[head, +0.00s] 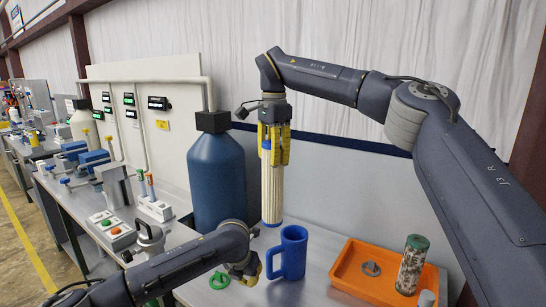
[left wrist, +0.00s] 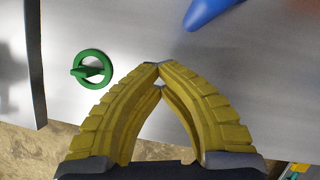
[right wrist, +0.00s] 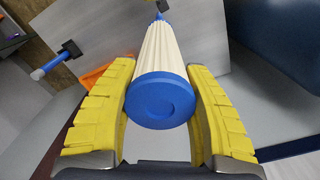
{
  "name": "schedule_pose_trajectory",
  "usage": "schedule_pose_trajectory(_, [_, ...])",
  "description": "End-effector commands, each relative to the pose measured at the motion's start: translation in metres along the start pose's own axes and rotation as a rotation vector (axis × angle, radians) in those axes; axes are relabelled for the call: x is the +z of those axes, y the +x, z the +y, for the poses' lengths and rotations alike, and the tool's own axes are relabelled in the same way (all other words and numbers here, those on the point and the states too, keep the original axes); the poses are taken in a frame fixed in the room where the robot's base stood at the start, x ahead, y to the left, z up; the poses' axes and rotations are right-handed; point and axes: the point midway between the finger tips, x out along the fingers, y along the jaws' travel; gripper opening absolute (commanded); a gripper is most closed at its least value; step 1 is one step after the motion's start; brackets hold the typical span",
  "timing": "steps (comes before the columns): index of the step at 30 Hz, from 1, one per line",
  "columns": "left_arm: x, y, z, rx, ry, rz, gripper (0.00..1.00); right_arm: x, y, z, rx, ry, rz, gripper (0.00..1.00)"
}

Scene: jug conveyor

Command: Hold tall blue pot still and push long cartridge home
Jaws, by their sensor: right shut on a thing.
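The tall blue pot (head: 293,254), a jug with a side handle, stands upright on the bench. A small part of a blue thing, probably this pot, shows at the top of the left wrist view (left wrist: 212,10). The long cartridge (head: 272,195) is cream and pleated with blue ends. My right gripper (head: 273,150) is shut around its upper end and holds it upright, behind and left of the pot. Its blue end cap (right wrist: 160,100) sits between the fingers in the right wrist view. My left gripper (head: 252,273) is low beside the pot's handle; its fingertips meet with nothing between them (left wrist: 157,66).
A green ring-shaped part (head: 219,280) lies left of my left gripper. An orange tray (head: 345,285) at right holds a grey ring (head: 371,268) and a dirty green-capped cartridge (head: 412,265). A large dark blue tank (head: 216,180) stands behind.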

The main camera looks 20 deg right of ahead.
Motion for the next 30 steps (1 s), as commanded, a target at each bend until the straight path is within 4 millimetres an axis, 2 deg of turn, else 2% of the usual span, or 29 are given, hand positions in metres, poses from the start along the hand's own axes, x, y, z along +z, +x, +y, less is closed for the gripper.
schedule_pose_trajectory(2, [0.000, 0.000, 0.000, 0.000, 0.000, 0.000, 0.00, 0.000, 0.000, 0.000, 0.000, 0.000, 0.000, 0.01])
schedule_pose_trajectory(8, [0.000, 0.000, 0.000, 0.000, 0.000, 0.000, 0.22, 0.000, 0.000, 0.000, -0.001, 0.000, 0.000, 0.01])
schedule_pose_trajectory(17, [0.000, -0.003, 0.000, 0.000, 0.001, 0.000, 0.22, 0.000, 0.000, 0.000, -0.001, 0.000, 0.000, 0.01])
schedule_pose_trajectory(23, [0.001, -0.025, 0.000, 0.000, 0.003, -0.003, 0.22, 0.000, 0.000, 0.000, -0.001, 0.000, 0.000, 0.01])
schedule_pose_trajectory(30, [0.001, -0.068, 0.000, 0.001, 0.003, -0.004, 0.22, 0.000, 0.000, 0.000, -0.001, 0.000, 0.000, 0.01])
